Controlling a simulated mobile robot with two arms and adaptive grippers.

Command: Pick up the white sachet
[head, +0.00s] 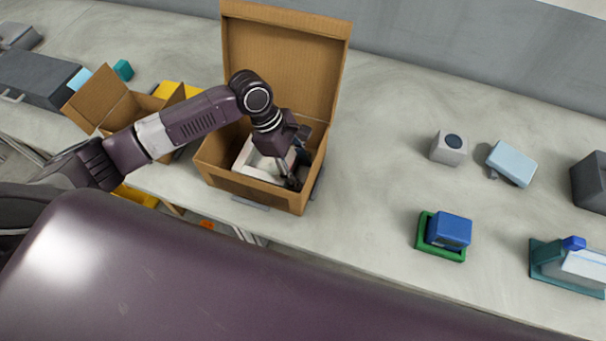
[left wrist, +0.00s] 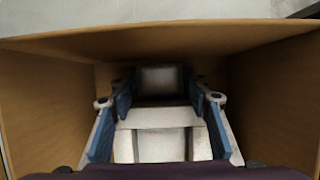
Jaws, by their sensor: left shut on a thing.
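My left arm reaches into an open cardboard box (head: 255,188), and my left gripper (head: 292,180) is down inside it, near its front right wall. In the left wrist view, the gripper's blue-padded fingers (left wrist: 160,88) stand on both sides of a pale, whitish thing (left wrist: 160,80), which I take for the white sachet; the gripper is shut on it. Another white piece (left wrist: 158,118) shows nearer the camera between the fingers. In the head view, a white thing (head: 247,155) lies in the box left of the gripper. The gripper hides part of the contents. My right gripper is out of view.
The box's raised lid (head: 285,50) stands behind my arm, and its walls surround the gripper closely. A smaller open carton (head: 100,97) is at left. On the right are a grey cube (head: 450,148), a light blue box (head: 512,163) and a blue block (head: 449,230). The counter between is clear.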

